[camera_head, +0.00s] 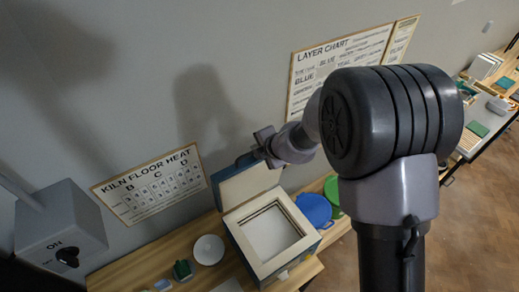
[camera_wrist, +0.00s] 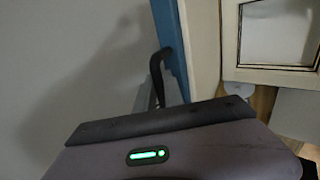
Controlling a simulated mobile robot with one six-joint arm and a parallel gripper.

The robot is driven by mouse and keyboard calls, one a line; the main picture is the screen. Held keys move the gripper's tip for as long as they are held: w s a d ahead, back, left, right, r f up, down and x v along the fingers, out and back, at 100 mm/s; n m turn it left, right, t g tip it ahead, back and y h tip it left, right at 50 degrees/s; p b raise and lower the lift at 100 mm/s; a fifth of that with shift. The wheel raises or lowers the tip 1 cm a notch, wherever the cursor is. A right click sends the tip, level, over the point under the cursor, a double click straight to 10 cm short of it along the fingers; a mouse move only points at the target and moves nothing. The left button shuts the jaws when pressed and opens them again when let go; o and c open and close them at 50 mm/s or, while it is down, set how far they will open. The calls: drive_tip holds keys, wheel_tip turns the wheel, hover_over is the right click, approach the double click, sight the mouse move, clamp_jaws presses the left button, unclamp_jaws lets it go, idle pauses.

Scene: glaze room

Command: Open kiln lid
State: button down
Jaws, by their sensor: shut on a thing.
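The kiln (camera_head: 238,240) is a pale box with blue outer sides on the wooden bench, and its square chamber shows open from above. Its lid (camera_head: 250,187) stands raised at the back edge, near the wall; its exact tilt is hard to tell. The lid's blue side (camera_wrist: 172,45) and dark handle (camera_wrist: 156,75) show in the wrist view, with the kiln's opening rim (camera_wrist: 229,40) to the right. My gripper (camera_head: 261,150) is at the lid's upper edge, shut on the handle. The grip itself is partly hidden by the gripper body.
A blue round item (camera_head: 314,208) and a green one (camera_head: 332,190) are right of the kiln. A white bowl (camera_head: 208,249) and a small green item (camera_head: 182,270) are left. A grey switch box (camera_head: 60,222) marked ON is at far left. The wall is close behind the lid.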

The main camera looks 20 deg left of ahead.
drive_tip(key=c, duration=1.5)
unclamp_jaws()
drive_tip(key=v, duration=1.7)
drive_tip(key=shift+s+d+r, duration=0.15)
drive_tip(key=shift+d+r, duration=0.05)
